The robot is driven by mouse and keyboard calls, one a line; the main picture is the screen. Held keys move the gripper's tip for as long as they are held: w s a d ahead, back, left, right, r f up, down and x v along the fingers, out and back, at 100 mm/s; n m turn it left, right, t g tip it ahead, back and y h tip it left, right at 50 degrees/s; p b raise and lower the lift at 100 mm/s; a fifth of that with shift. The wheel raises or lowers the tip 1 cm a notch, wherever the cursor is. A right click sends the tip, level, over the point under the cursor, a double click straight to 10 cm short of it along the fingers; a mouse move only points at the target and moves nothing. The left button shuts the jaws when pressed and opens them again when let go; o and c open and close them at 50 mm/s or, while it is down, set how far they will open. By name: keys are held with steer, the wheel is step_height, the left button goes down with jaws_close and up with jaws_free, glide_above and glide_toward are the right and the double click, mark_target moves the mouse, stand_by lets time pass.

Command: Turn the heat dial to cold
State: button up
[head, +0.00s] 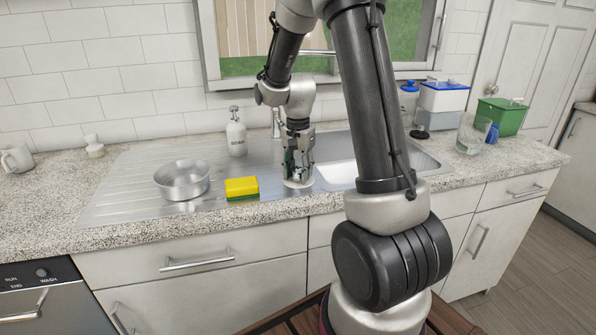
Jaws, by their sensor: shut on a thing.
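My gripper (298,172) points down at the sink unit, at the front left of the basin. Its fingers are closed around the top of what looks like the heat dial. A pale round base (298,184) shows under the fingertips, just right of the yellow sponge. The fingers hide most of the dial, and no cold or hot marking can be read, so its setting cannot be told.
A yellow and green sponge (242,187) and a metal bowl (182,180) lie left of my gripper on the steel drainer (125,190). A white soap bottle (236,135) and a tap (277,122) stand behind. A glass (471,134) and green bin (503,117) stand at right.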

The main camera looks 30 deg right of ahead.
mark_target(299, 170)
steer(key=n, duration=1.1)
steer(key=shift+d+n, duration=0.1)
steer(key=shift+n, duration=0.2)
stand_by(0.5)
steer(key=o, duration=1)
steer(key=shift+r, duration=0.1)
step_height(299, 170, up, 12)
steer(key=shift+s, duration=0.1)
